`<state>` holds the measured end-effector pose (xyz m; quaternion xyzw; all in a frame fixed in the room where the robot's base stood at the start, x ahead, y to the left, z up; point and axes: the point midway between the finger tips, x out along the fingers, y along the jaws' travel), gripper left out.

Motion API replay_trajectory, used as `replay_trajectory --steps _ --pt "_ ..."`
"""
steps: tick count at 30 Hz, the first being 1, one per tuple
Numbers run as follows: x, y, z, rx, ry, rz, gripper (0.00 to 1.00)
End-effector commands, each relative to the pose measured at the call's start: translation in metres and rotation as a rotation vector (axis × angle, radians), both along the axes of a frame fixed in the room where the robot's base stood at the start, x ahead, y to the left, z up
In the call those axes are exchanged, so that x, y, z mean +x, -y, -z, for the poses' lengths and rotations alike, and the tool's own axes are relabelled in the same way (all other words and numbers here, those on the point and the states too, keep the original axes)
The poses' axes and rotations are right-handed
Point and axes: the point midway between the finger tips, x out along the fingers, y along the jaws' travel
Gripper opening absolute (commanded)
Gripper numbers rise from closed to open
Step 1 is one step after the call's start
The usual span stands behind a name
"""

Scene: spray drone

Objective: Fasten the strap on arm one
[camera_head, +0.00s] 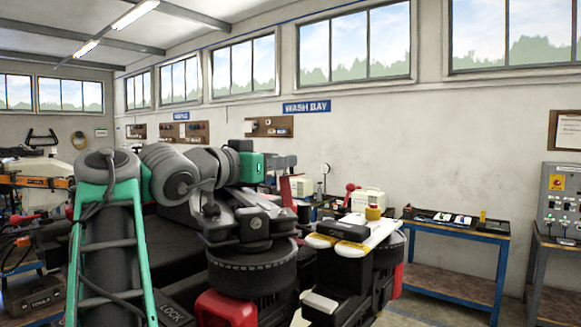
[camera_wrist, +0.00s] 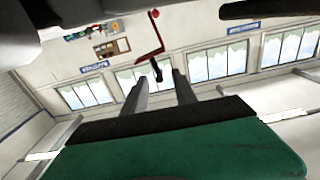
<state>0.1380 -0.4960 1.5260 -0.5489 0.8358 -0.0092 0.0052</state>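My gripper (camera_head: 286,170) is above the middle of the dark spray drone in the head view. In the wrist view, its two grey fingers (camera_wrist: 161,80) stand apart with a visible gap between them. A red bent piece with a dark end (camera_wrist: 152,42) shows beyond the fingertips; whether it touches them I cannot tell. A red upright piece (camera_head: 285,191) also shows just below my gripper in the head view. Drone arms with round dark motor housings (camera_head: 253,267) are in front. I cannot make out which part is arm one's strap; my arm hides some of the drone.
A blue-framed bench (camera_head: 455,233) with a black tray (camera_head: 447,217) stands at the right. A grey control cabinet (camera_head: 562,200) is at the far right edge. White containers (camera_head: 368,201) stand behind the drone.

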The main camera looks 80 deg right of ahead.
Motion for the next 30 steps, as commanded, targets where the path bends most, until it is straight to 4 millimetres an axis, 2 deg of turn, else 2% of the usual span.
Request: replay_trajectory --steps 9,12,21,30 --pt "-0.022 0.052 -0.003 0.002 -0.001 0.001 0.34" --pt "-0.026 0.062 -0.002 0.001 -0.001 -0.001 0.34" --pt "-0.028 0.066 -0.001 0.001 0.0 -0.002 0.33" --pt "-0.028 0.066 -0.001 0.001 0.0 -0.001 0.08"
